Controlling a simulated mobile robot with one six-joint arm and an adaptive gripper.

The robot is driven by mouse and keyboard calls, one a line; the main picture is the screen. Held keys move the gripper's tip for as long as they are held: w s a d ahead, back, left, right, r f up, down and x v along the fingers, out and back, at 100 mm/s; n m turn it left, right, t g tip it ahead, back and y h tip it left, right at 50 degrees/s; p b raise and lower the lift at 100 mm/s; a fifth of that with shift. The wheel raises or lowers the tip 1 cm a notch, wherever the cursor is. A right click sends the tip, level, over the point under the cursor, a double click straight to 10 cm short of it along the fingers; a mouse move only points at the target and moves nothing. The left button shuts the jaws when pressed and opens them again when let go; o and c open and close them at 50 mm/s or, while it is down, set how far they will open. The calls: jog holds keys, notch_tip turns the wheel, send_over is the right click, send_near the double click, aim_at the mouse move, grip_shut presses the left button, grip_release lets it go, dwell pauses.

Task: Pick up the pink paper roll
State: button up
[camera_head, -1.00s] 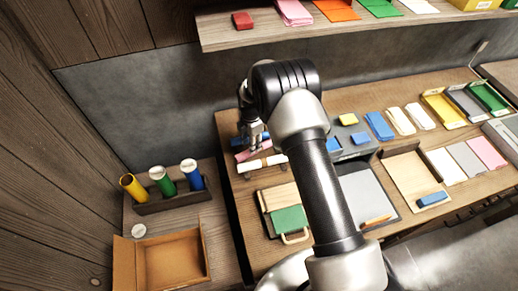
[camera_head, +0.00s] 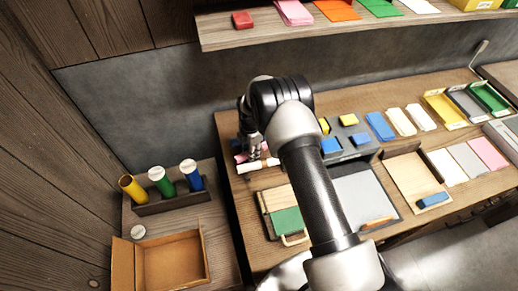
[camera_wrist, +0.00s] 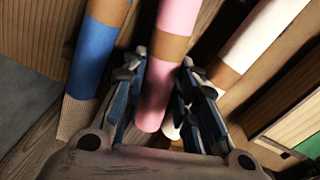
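In the wrist view, the pink paper roll (camera_wrist: 157,88) with a brown band runs between the two fingers of my gripper (camera_wrist: 168,100). In the head view, my gripper (camera_head: 249,146) is over the rolls at the left end of the table, and the pink roll is mostly hidden there.
A blue roll (camera_wrist: 92,55) lies left of the pink one and a white roll (camera_wrist: 262,35) right of it, both close to the fingers. A rack of upright rolls (camera_head: 172,204) stands on the left. A shelf (camera_head: 290,35) hangs above the table (camera_head: 355,98).

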jog(key=c, duration=0.3)
jog(key=shift+r, duration=0.1)
